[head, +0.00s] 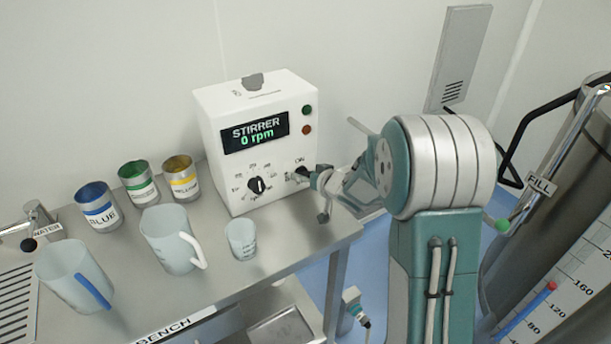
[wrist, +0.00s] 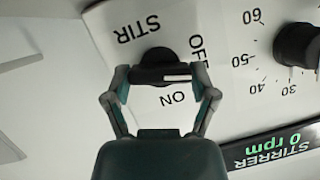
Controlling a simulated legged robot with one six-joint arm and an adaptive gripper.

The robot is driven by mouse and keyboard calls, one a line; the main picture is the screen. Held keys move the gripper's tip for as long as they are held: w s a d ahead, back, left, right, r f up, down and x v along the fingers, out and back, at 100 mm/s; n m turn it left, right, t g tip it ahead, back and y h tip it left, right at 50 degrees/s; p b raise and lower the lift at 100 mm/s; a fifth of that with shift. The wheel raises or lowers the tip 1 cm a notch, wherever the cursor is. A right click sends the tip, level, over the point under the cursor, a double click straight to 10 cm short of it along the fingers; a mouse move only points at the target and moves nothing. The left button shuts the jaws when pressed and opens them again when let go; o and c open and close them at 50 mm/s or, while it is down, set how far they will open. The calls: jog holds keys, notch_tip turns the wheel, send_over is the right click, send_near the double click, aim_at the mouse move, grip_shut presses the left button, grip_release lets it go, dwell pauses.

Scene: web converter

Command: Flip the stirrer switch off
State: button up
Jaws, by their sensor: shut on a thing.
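The white stirrer box (head: 225,110) stands on the bench, its display (head: 255,132) reading "STIRRER 0 rpm". In the wrist view the stir switch (wrist: 155,60) is a black rotary knob beside the labels STIR, OFF and ON. A white mark on the knob points right in that view, toward the OFF side. My gripper (wrist: 162,78) is shut on the switch, with one finger at each side. In the head view my gripper (head: 315,180) reaches the box's front at lower right and hides most of the switch.
A speed dial (head: 257,186) sits left of the switch. Blue (head: 100,212), green (head: 139,185) and yellow (head: 181,182) labelled cans, jugs (head: 168,240) and a small beaker (head: 241,240) stand on the bench. A tank marked FILL (head: 560,290) stands at right.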

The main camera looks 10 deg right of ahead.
jog(key=shift+f+n+h, duration=0.15)
jog(key=shift+n+h, duration=0.65)
jog(key=shift+n, duration=0.3)
jog(key=o, duration=1)
jog(key=shift+a, duration=0.1)
jog(key=shift+o, duration=0.2)
jog(key=v, duration=1.2)
jog(key=shift+f, duration=0.1)
